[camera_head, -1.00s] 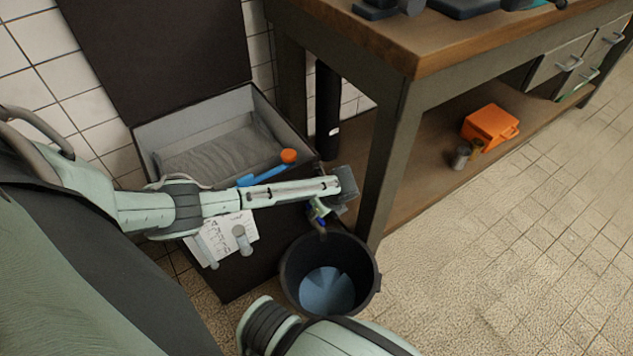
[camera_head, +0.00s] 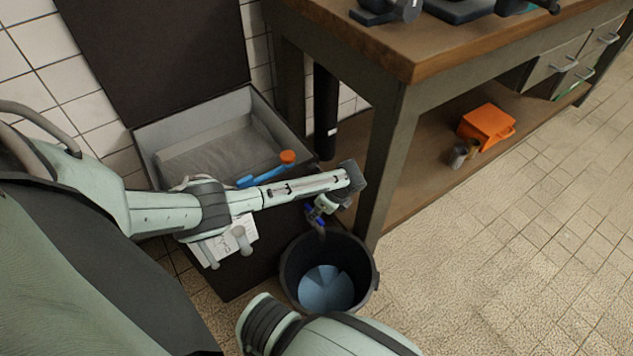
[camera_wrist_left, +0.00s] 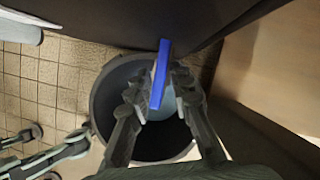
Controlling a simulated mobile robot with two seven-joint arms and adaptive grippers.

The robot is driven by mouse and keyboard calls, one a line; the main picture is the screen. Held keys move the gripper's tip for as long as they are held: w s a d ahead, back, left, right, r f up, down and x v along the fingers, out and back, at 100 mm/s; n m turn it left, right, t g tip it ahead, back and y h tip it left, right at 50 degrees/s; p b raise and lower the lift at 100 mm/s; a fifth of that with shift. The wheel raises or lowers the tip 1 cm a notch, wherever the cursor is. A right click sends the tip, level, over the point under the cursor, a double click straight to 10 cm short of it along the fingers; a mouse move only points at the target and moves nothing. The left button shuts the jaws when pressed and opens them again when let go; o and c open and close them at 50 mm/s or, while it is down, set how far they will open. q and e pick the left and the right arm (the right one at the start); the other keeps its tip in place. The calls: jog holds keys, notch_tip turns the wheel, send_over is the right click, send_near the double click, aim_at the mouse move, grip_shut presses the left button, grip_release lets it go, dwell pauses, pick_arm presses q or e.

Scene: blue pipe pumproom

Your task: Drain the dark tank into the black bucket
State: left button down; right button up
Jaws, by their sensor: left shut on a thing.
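The dark tank (camera_head: 262,262) stands against the tiled wall, its lid raised and its pale inner tray showing. A tap with a blue lever (camera_wrist_left: 160,72) is on its front, above the black bucket (camera_head: 374,278). The bucket stands on the floor under the tap, and a pale blue surface shows inside it. My left gripper (camera_head: 318,210) reaches over the tank's front to the tap. In the left wrist view its fingers (camera_wrist_left: 160,92) are shut on the blue lever. My right gripper (camera_wrist_left: 60,130) shows at that view's left edge, fingers apart and empty.
A wooden workbench (camera_head: 450,62) stands close on the right, its leg beside the bucket. An orange box (camera_head: 485,122) and small cans (camera_head: 460,155) are on its lower shelf. A blue tool with an orange end (camera_head: 265,170) lies at the tank's rim. The floor at right is clear.

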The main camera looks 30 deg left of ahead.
pick_arm(q)
jog(key=shift+s+a+f, duration=0.1)
jog(key=c, duration=1.4)
grip_release()
jog(key=shift+o, duration=0.2)
jog(key=shift+d+r, duration=0.2)
jog(key=shift+r, duration=0.15)
jog(key=v, duration=1.1)
jog(key=shift+r, duration=0.2)
